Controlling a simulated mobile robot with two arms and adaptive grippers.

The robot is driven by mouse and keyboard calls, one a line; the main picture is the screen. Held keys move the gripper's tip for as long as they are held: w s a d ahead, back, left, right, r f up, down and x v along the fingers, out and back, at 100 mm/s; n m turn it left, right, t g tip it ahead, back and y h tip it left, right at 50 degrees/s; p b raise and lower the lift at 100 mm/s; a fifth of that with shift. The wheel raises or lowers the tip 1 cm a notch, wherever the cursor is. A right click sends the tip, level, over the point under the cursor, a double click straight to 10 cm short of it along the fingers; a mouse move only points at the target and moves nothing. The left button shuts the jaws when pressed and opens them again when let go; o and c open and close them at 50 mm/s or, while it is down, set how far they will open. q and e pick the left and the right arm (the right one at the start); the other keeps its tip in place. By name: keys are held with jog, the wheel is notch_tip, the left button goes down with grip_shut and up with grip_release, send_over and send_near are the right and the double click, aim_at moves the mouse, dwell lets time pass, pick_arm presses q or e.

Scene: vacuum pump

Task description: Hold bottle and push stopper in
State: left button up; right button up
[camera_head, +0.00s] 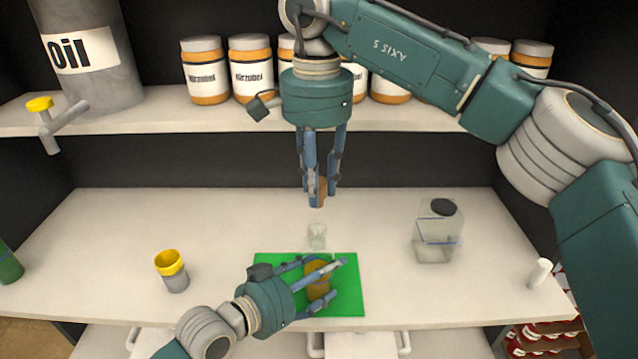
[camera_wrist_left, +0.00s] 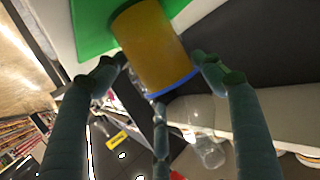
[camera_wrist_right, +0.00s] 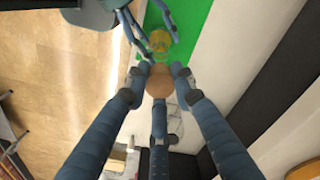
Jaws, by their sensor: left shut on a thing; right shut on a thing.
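The bottle (camera_head: 317,275) has amber contents and a clear upper part with a neck. It stands upright on a green mat (camera_head: 347,297). My left gripper (camera_head: 326,282) is shut around its amber part. The left wrist view shows the amber body (camera_wrist_left: 155,45) between the fingers and the clear neck (camera_wrist_left: 207,148) beyond. My right gripper (camera_head: 318,200) points down, shut on a brown stopper (camera_head: 321,187). The stopper is above the bottle with a gap between them. In the right wrist view, the stopper's round end (camera_wrist_right: 159,80) hides part of what lies below.
A clear container with a black cap (camera_head: 437,240) stands right of the mat. A grey cup with a yellow rim (camera_head: 172,272) stands left. Jars (camera_head: 251,70) and an oil canister (camera_head: 95,75) line the shelf above. The worktop between is clear.

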jog(key=shift+f, duration=0.1)
jog(key=shift+f, duration=2.3)
jog(key=shift+f, duration=1.45)
dwell(0.8)
jog(key=o, duration=0.9)
notch_tip(320, 180, up, 12)
pick_arm(q)
jog(key=shift+r, duration=0.1)
